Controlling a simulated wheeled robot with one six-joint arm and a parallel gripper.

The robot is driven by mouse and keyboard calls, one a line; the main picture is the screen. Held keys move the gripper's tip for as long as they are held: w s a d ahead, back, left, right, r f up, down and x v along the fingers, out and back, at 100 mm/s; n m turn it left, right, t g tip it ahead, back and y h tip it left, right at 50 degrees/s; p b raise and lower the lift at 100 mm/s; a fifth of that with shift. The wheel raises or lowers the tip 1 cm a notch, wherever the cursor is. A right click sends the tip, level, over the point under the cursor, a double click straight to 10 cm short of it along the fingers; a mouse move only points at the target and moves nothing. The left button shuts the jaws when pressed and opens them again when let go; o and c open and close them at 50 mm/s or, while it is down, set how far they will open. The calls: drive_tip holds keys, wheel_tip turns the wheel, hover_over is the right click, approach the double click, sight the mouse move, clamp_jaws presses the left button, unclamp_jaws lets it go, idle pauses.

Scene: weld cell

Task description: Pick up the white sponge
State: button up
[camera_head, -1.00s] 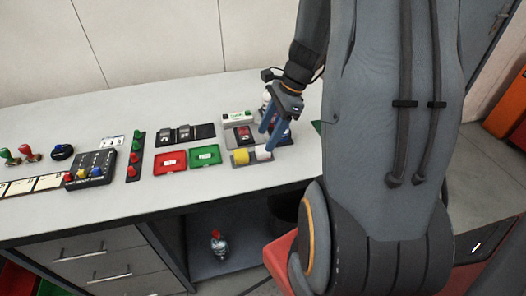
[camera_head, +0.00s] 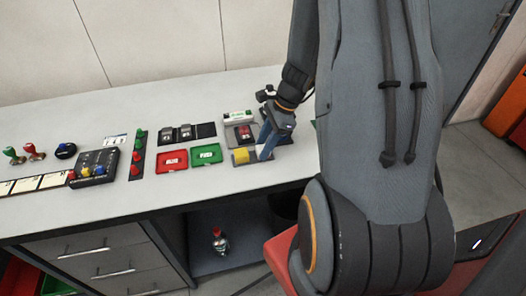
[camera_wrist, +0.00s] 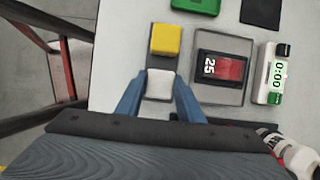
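The white sponge (camera_wrist: 160,86) is a small pale block at the end of a dark grey mat, beside a yellow block (camera_wrist: 166,39). In the wrist view my gripper (camera_wrist: 160,77) has one blue finger on each side of the sponge, with narrow gaps seeming to show, so the gripper looks open around it. In the head view my gripper (camera_head: 266,146) is down at the mat, just right of the yellow block (camera_head: 241,156). The fingers largely hide the sponge there.
A red-faced device marked 25 (camera_wrist: 221,69) sits on a grey pad beside the sponge. A white timer (camera_wrist: 271,76) stands beyond it. A red tray (camera_head: 172,159) and a green tray (camera_head: 206,154) lie left on the bench. The bench's front edge is close.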

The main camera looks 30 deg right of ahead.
drive_tip(key=c, duration=0.4)
drive_tip(key=shift+r, duration=0.15)
wheel_tip(320, 180, up, 10)
drive_tip(key=shift+f+b, duration=0.1)
drive_tip(key=shift+b, duration=0.7)
drive_tip(key=o, duration=0.5)
drive_tip(key=c, duration=0.3)
drive_tip(key=shift+s, duration=0.1)
